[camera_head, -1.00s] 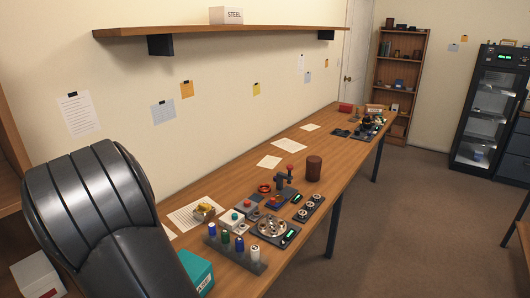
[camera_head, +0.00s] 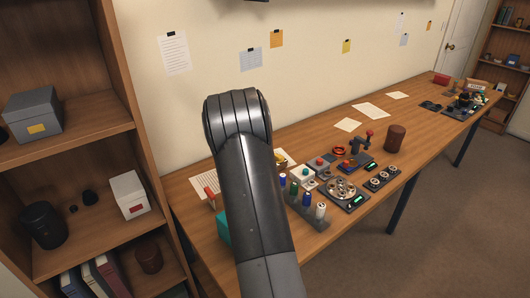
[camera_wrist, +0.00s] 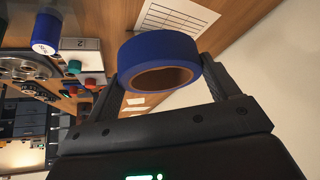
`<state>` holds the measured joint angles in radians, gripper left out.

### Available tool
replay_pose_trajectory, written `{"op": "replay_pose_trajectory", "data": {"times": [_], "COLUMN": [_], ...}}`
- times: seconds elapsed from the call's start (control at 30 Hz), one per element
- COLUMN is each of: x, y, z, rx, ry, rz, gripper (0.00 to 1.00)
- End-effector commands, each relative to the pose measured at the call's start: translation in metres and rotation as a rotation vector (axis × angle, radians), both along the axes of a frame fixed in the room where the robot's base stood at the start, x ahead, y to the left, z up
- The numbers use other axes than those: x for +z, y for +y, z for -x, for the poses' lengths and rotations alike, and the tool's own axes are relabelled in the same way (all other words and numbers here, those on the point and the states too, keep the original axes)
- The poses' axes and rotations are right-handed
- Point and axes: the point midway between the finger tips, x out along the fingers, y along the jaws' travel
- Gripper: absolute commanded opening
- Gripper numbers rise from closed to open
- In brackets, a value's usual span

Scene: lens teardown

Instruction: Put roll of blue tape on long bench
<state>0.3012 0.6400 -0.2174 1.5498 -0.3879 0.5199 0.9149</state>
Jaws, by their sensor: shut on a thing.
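The roll of blue tape (camera_wrist: 160,55) is between the two fingers of my gripper (camera_wrist: 168,72), which is shut on it. The tape's brown inner ring faces the wrist camera. In the head view, my arm hides both the gripper and the tape. The long bench (camera_head: 425,128) is a wooden top running along the wall toward the far right. Its wood (camera_wrist: 108,14) also shows beyond the tape in the wrist view. I cannot tell whether the tape touches it.
Bottles (camera_head: 320,211), a dial device (camera_head: 341,189) and a brown cylinder (camera_head: 395,138) stand on the bench. Paper sheets (camera_head: 370,111) lie along its back. A wooden shelf (camera_head: 75,155) with boxes is at the left. Bare wood shows along the front right of the bench.

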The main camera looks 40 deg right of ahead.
Motion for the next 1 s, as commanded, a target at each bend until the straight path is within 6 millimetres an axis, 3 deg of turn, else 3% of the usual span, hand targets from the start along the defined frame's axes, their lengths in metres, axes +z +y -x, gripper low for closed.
{"op": "replay_pose_trajectory", "data": {"times": [0.5,0.77,1.0], "x": [-0.062,-0.075,-0.107], "y": [0.062,0.07,0.07], "z": [-0.081,-0.09,-0.09], "rx": [0.003,0.0,0.003], "ry": [0.002,0.002,0.002], "rz": [0.001,0.0,0.0], "gripper": [0.57,0.57,0.56]}}
